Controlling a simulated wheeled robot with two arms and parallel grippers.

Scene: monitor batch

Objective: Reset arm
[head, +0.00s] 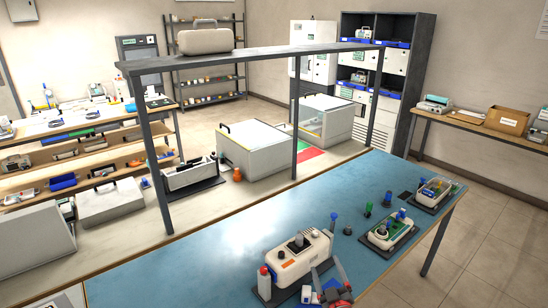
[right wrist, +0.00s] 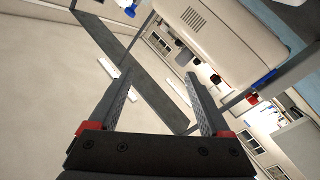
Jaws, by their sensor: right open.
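My right gripper (head: 327,265) shows at the bottom of the head view, just beside the right end of a white device (head: 292,262) on the blue table (head: 225,262). Its two dark fingers point up and away, with red parts at their base. In the right wrist view my right gripper (right wrist: 157,76) is open, with nothing between its fingers. A large beige casing with vent slots (right wrist: 205,25) fills the upper right there, apart from the fingers. Whether the gripper touches the device in the head view I cannot tell. My left gripper is not in view.
Several small devices, such as this one (head: 390,231), and blue and green knobs stand farther right. A grey overhead shelf (head: 270,51) spans the table's far side. The table's left part is clear.

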